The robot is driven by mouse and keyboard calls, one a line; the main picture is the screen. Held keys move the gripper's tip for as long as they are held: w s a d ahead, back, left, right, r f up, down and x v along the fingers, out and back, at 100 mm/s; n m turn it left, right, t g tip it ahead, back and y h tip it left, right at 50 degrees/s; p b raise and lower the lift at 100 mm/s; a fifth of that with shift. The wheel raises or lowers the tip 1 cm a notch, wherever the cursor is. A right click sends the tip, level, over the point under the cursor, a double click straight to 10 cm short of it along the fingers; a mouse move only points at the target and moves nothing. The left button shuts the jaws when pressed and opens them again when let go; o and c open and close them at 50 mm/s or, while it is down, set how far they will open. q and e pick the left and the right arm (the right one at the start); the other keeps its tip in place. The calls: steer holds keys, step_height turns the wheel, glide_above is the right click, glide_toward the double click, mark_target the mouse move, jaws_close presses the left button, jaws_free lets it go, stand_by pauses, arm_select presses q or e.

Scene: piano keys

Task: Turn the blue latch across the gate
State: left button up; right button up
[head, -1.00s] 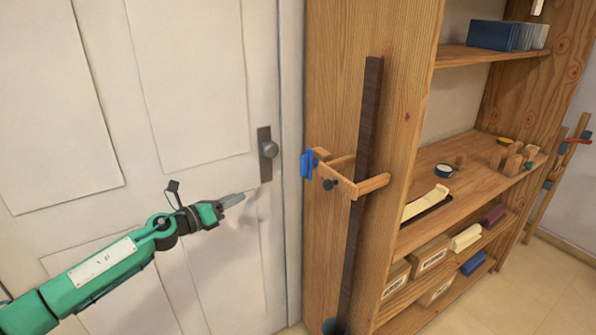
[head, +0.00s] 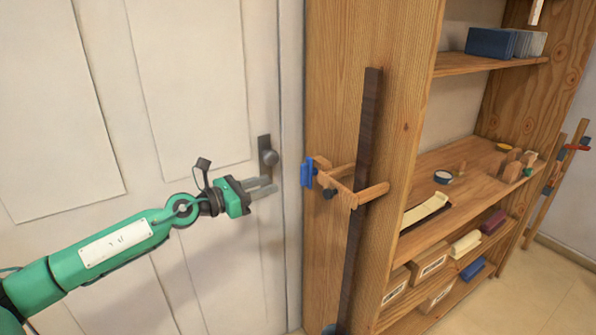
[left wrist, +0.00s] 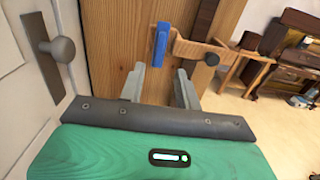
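The blue latch (head: 307,171) stands upright at the left end of a wooden gate (head: 338,188) on the shelf unit's side panel. The gate has a dark knob and reaches in front of a tall dark wooden bar (head: 356,220). My left gripper (head: 268,187) is open and empty, left of the latch and slightly lower, apart from it. In the left wrist view the latch (left wrist: 161,45) shows beyond and between the two grey fingers (left wrist: 159,84), closer to the left one. The gate (left wrist: 203,53) extends to its right. My right gripper is not in view.
A white door (head: 190,90) with a round knob (head: 269,158) is close behind my left gripper. The wooden shelf unit (head: 400,120) stands to the right, holding boxes and small items. The space between the fingers and the latch looks clear.

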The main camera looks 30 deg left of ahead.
mark_target(301, 174)
arm_select(q)
steer(key=p+x, duration=0.4)
steer(key=x, duration=0.4)
steer(key=shift+w+d+r, duration=0.15)
steer(key=shift+w+d, duration=0.05)
steer(key=shift+w, duration=0.1)
steer(key=shift+p+x, duration=0.4)
steer(key=shift+x, duration=0.35)
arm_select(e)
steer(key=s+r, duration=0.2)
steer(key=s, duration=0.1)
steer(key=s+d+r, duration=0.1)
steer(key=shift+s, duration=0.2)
arm_select(q)
jaws_close()
